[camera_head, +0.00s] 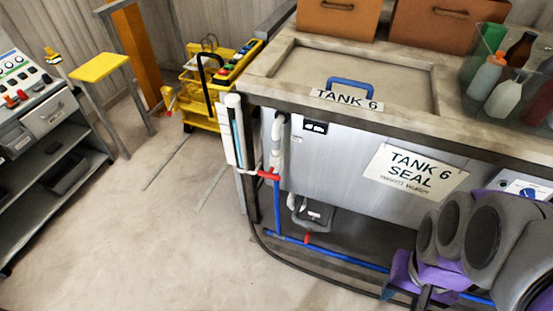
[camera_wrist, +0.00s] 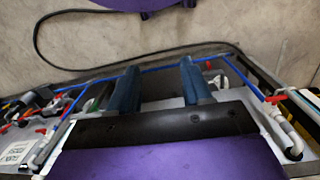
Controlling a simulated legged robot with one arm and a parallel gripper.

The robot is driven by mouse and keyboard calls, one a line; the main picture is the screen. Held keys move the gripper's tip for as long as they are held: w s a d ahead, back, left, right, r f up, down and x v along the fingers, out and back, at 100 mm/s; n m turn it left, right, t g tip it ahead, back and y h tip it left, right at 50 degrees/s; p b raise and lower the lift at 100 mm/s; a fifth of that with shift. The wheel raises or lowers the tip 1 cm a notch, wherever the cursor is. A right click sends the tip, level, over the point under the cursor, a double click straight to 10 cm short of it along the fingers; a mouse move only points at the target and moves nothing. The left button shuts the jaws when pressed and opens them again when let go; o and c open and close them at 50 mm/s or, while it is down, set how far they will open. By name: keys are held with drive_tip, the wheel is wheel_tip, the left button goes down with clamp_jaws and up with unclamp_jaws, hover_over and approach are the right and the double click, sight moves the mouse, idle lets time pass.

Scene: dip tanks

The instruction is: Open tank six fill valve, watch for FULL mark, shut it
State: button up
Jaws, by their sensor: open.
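Tank 6 (camera_head: 330,160) is a grey-fronted tank with a "TANK 6" label and a blue handle (camera_head: 350,84) on its lid. A red valve handle (camera_head: 268,174) sits on the white and blue pipe at its left front corner; a red handle also shows at the right of the wrist view (camera_wrist: 275,99). A white sight gauge (camera_head: 236,130) with a pale blue strip stands beside that pipe. I cannot read a FULL mark or a level. My gripper (camera_wrist: 160,85) is open and empty, its two dark blue fingers apart. In the head view my arm is at the lower right, away from the valve.
A second red handle (camera_head: 307,238) is on the low blue pipe. A dark hose (camera_head: 290,262) curves along the floor. A yellow cart (camera_head: 205,90), yellow stool (camera_head: 100,68) and control bench (camera_head: 40,120) stand left. Bottles fill a clear bin (camera_head: 470,68). The floor left of the tank is clear.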

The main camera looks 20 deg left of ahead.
drive_tip(key=w+a+f+m+t+p, duration=0.1)
drive_tip(key=w+a+f+t, duration=0.15)
drive_tip(key=w+f, duration=0.65)
drive_tip(key=w+a+f+m+t+y, duration=0.1)
drive_tip(key=w+a+f+t, duration=0.15)
drive_tip(key=w, duration=1.35)
drive_tip(key=w+a+f+m+t+p, duration=0.1)
drive_tip(key=w+f+t, duration=0.4)
drive_tip(key=w, duration=0.7)
drive_tip(key=m+t+y, duration=0.4)
drive_tip(key=m+y, duration=0.1)
drive_tip(key=y, duration=0.7)
approach(270, 179)
drive_tip(key=b+x, duration=0.3)
drive_tip(key=x, duration=0.8)
drive_tip(key=shift+w+a+r+b, duration=0.15)
drive_tip(key=shift+w+b, duration=0.1)
drive_tip(key=shift+b, duration=0.15)
drive_tip(key=shift+c, duration=0.4)
